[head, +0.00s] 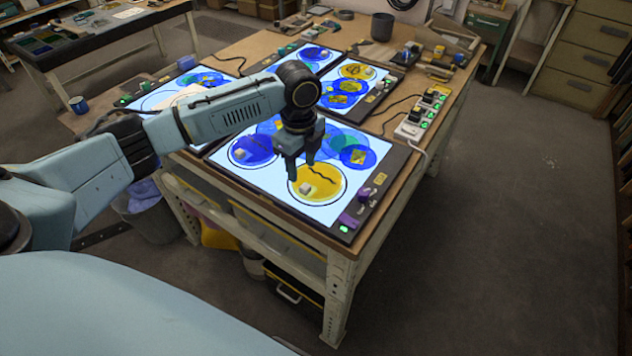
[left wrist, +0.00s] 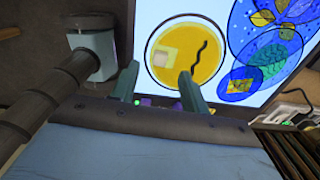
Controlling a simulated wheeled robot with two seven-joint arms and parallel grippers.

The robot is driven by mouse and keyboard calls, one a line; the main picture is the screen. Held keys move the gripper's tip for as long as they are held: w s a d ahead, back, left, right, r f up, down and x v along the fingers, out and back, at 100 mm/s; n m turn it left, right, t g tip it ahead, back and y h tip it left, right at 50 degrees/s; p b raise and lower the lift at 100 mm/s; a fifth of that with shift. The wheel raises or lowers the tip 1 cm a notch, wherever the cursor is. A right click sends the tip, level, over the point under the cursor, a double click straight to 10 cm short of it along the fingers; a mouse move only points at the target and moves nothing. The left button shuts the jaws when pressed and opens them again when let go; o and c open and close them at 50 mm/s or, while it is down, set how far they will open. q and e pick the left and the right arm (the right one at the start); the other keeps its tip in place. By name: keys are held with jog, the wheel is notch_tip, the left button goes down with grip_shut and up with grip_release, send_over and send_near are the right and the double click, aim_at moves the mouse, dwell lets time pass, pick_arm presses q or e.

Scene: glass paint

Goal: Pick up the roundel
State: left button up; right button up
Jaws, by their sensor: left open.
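A yellow roundel (head: 322,190) with a wavy black line lies flat inside a black ring on the near lit panel (head: 262,186). A small pale block sits on it. In the left wrist view the yellow roundel (left wrist: 187,66) lies just beyond the fingertips. My left gripper (head: 300,170) points down above the panel, over the yellow roundel's far left edge. Its fingers (left wrist: 158,84) are apart with nothing between them. A blue roundel (head: 250,152) in another ring lies to the left. My right gripper is not in view.
Overlapping blue discs (head: 352,153) lie on the panel's far right part. More lit panels (head: 322,62) with discs stand behind. A power strip (head: 418,118) sits at the bench's right edge, and a dark cup (head: 382,27) stands at the back. The floor to the right is clear.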

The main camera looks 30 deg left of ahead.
aim_at(305, 186)
pick_arm(q)
jog(key=shift+d+f, duration=0.15)
jog(key=shift+f, duration=1.4)
jog(key=shift+d+f, duration=0.15)
jog(key=shift+f, duration=1.35)
jog(key=shift+c, duration=0.4)
grip_shut()
